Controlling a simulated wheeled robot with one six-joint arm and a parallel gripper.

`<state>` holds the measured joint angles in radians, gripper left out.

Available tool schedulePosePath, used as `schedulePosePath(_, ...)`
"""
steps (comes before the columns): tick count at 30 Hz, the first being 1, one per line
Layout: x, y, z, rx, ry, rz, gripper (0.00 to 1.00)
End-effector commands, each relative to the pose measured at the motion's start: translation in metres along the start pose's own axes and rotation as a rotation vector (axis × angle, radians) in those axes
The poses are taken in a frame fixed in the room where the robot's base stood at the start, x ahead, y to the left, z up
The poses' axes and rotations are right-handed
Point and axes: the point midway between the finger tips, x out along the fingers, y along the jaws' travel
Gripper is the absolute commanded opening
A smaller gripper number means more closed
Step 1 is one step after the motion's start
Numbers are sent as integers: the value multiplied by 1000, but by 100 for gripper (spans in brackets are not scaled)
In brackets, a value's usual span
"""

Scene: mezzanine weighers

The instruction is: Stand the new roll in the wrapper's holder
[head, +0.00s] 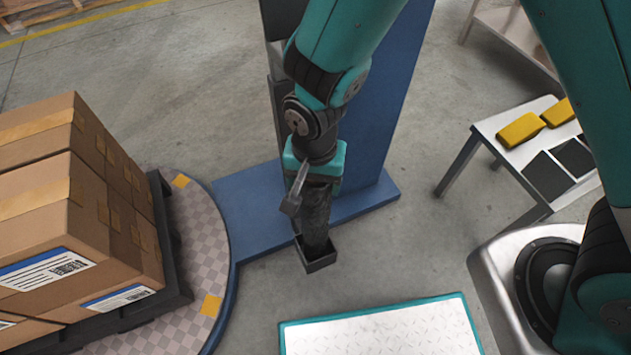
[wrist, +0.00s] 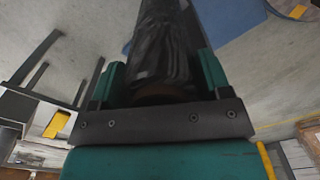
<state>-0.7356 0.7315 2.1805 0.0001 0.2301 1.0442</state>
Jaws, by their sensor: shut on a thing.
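The new roll (head: 317,212) is dark wrapped film, held upright or nearly so. My gripper (head: 315,172) is shut on its upper part. In the wrist view the roll (wrist: 162,45) lies between the two teal fingers of my gripper (wrist: 160,78) and runs away from the camera. The holder (head: 320,263) is a small dark open-topped box at the foot of the blue wrapper mast. The roll's lower end shows at the holder's opening; I cannot tell how deep it sits, or whether it touches the bottom. The holder is not clear in the wrist view.
The wrapper's blue mast and base (head: 250,205) stand behind the arm. A turntable (head: 200,265) with a pallet of cartons (head: 70,225) is at left. A white-topped table (head: 520,150) with yellow items stands at right. A teal-edged metal plate (head: 385,330) is in front.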

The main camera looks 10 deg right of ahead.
Motion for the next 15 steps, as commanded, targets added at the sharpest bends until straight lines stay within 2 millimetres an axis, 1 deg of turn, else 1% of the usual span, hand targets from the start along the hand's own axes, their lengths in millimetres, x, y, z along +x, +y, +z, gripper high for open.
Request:
schedulePosePath(4, -3, -1, 0, 0, 1, -2, 12)
schedulePosePath(9, 1, -1, 0, 0, 1, -2, 12)
schedulePosePath(10, 2, 0, 0, 0, 0, -1, 75)
schedulePosePath(11, 1, 0, 0, 0, 0, -1, 82)
schedulePosePath(12, 1, 0, 0, 0, 0, -1, 92)
schedulePosePath(13, 1, 0, 0, 0, 0, 0, 96)
schedulePosePath(15, 2, 0, 0, 0, 0, 0, 96)
